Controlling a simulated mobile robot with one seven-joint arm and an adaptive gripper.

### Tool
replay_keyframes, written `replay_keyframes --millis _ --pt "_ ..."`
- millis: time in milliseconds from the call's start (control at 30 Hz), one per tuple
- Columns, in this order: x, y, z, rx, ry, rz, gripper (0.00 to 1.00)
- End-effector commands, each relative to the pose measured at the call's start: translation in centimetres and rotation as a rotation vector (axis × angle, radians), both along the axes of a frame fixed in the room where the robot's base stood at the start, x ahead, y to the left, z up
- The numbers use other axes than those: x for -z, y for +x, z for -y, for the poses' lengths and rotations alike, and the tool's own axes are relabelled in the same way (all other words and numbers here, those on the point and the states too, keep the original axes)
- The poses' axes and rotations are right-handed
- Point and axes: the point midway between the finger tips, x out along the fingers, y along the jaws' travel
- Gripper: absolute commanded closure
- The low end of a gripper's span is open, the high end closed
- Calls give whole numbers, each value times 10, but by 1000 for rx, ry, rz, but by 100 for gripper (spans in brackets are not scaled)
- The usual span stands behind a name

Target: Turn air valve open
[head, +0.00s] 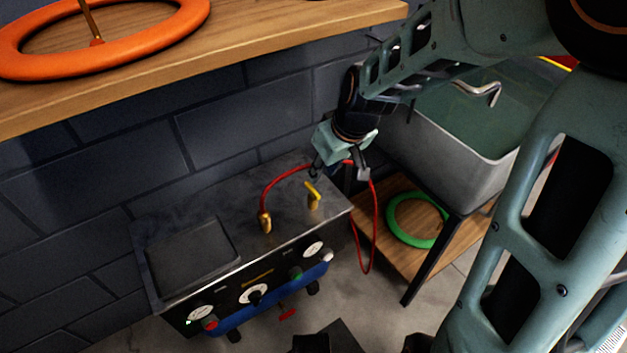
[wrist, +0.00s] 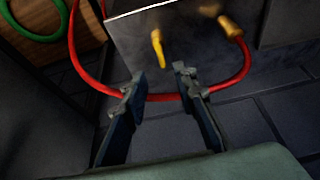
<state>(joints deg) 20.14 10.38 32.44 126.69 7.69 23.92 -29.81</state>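The air valve has a yellow lever (head: 312,191) on top of the grey metal bench unit (head: 255,207), near its right end. In the wrist view the yellow lever (wrist: 158,48) is ahead of my fingers, a little above the gap between them. My gripper (head: 340,170) hangs above and behind the unit's back right corner. In the wrist view my gripper (wrist: 160,90) has its two fingers spread apart with nothing held between them. The fingers are apart from the lever. A red hose (wrist: 160,97) passes across the view by the fingertips; whether it touches them I cannot tell.
A brass fitting (head: 265,222) with the red hose stands left of the lever. A water-filled metal tank (head: 455,125) is on the right. A green ring (head: 417,220) lies on the wooden shelf (head: 385,250). A wooden shelf with an orange ring (head: 160,35) overhangs the upper left.

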Motion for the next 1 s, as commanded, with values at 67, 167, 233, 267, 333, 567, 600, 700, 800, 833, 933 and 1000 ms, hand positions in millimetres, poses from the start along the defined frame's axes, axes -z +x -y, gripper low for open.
replay_keyframes --millis 67,167,233,267,333,567,600,700,800,833,933,1000 --pt "13 3 -3 -3 1 -2 74" --pt "32 8 -7 -2 2 -4 74" --pt "45 13 -10 -2 2 -4 74" --pt "50 15 -12 -2 2 -3 74" --pt "62 19 -14 -1 1 -3 74" --pt "88 30 -21 1 2 -1 74" --pt "91 31 -21 1 1 -1 74" --pt "93 32 -22 1 0 0 74" --pt "93 33 -22 2 1 0 74" --pt "93 33 -22 2 1 0 74" --pt "93 33 -22 2 1 0 74" --pt "93 33 -22 2 1 0 77"
